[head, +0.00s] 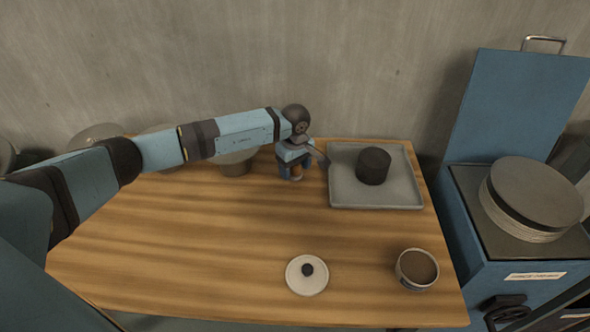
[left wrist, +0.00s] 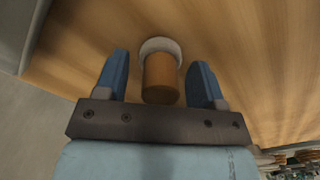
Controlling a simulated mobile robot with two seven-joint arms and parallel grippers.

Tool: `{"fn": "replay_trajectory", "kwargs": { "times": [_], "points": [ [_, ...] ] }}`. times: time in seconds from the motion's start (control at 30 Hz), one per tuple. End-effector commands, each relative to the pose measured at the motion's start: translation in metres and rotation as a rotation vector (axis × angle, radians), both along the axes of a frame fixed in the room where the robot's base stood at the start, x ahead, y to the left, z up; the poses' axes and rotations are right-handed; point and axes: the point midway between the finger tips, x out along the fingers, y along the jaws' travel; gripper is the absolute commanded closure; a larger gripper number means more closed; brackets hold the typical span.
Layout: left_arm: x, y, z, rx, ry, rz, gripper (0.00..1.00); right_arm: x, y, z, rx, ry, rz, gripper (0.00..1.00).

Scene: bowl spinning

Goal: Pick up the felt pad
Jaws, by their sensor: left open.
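The felt pad (left wrist: 160,45) looks like a pale round disc with a wooden cylinder handle on it. In the left wrist view it is upper centre, with the handle pointing toward my gripper. In the head view only a small piece of it (head: 297,179) shows, near the back of the table. My left gripper (left wrist: 160,74) is open, with one blue finger on each side of the handle and visible gaps between. In the head view the left gripper (head: 292,172) is low over the table and hides most of the pad. My right gripper is not in view.
A grey tray (head: 345,193) with a dark cylinder (head: 373,166) stands just right of the gripper. A bowl (head: 236,163) is partly behind my arm. A white lid (head: 307,284) and a filled cup (head: 417,268) are at the front. The table's (head: 190,240) middle is clear.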

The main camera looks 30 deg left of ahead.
Motion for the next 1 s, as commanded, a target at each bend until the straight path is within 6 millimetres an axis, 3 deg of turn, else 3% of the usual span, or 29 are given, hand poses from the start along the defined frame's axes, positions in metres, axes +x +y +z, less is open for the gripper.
{"fn": "replay_trajectory", "kwargs": {
  "times": [0.07, 0.2, 0.3, 0.73, 0.87, 1.0],
  "points": [
    [0.000, 0.000, 0.000, 0.000, 0.000, 0.000, 0.42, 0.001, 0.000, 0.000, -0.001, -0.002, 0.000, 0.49],
    [0.000, 0.000, 0.000, 0.000, 0.000, 0.000, 0.74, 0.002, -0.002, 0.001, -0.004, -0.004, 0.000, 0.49],
    [0.000, 0.000, 0.000, 0.000, 0.001, 0.000, 0.91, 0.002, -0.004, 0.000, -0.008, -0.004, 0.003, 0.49],
    [0.000, 0.000, 0.010, 0.000, -0.001, -0.001, 0.90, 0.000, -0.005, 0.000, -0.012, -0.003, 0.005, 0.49],
    [0.000, 0.000, 0.029, 0.000, -0.002, -0.002, 0.90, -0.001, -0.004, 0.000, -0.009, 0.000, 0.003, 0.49],
    [0.001, 0.000, 0.061, 0.000, -0.004, -0.002, 0.90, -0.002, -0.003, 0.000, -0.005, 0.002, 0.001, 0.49]
  ]
}}
